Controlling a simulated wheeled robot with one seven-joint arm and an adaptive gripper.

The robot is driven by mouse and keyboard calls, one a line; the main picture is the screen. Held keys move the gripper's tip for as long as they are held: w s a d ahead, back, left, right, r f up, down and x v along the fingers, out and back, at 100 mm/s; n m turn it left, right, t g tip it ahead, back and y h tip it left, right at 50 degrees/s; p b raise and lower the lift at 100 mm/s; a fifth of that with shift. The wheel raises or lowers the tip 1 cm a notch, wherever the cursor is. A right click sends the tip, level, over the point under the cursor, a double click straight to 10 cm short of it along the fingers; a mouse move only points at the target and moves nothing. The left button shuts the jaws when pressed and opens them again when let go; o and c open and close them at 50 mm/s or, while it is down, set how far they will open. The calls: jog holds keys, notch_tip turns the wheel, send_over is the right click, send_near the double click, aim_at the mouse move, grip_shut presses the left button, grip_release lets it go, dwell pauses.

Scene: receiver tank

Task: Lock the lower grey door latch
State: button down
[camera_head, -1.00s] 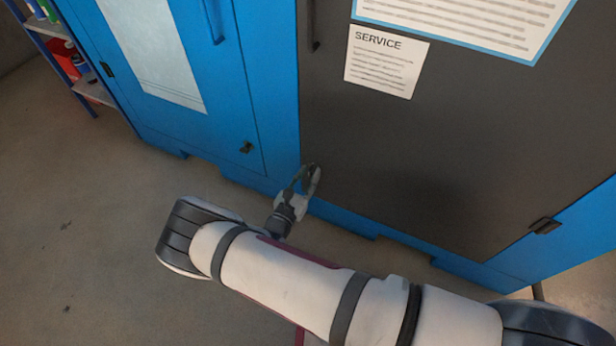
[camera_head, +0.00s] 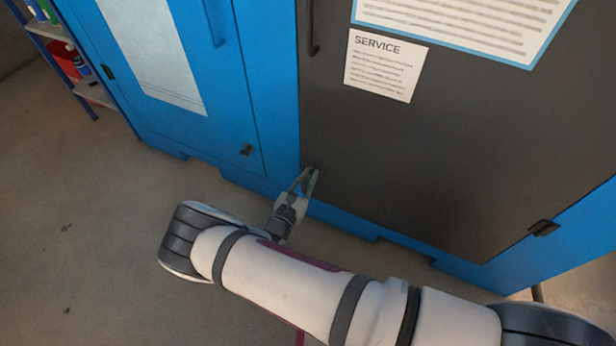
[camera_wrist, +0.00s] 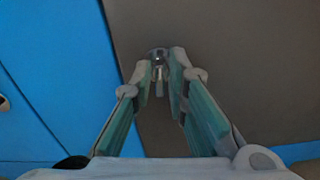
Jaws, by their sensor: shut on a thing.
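The grey door (camera_head: 400,150) is closed in its blue cabinet frame and carries a paper sign reading SERVICE. Its lower latch (camera_wrist: 158,62) is a small metallic piece near the door's lower left edge, seen in the wrist view between my fingertips. My gripper (camera_head: 311,176) is at that lower left corner of the door, and its fingers (camera_wrist: 160,75) are closed on the latch from both sides. In the head view the latch is hidden by the fingers, and its exact angle is hard to tell.
A dark vertical handle (camera_head: 312,30) is higher on the grey door. A hinge (camera_head: 544,227) is at its lower right. A shelf (camera_head: 85,85) stands far left. The floor in front is clear.

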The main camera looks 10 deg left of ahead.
jog(key=m+p, duration=0.1)
jog(key=m, duration=0.3)
jog(key=shift+d+p, duration=0.1)
jog(key=shift+p, duration=0.25)
jog(key=m+p, duration=0.1)
jog(key=m, duration=0.3)
jog(key=shift+f+m+p, duration=0.2)
jog(key=shift+m+p, duration=1.8)
jog(key=shift+m, duration=2.2)
jog(key=shift+d, duration=0.1)
jog(key=c, duration=1.7)
grip_release()
jog(key=shift+s, duration=0.15)
jog(key=v, duration=1.2)
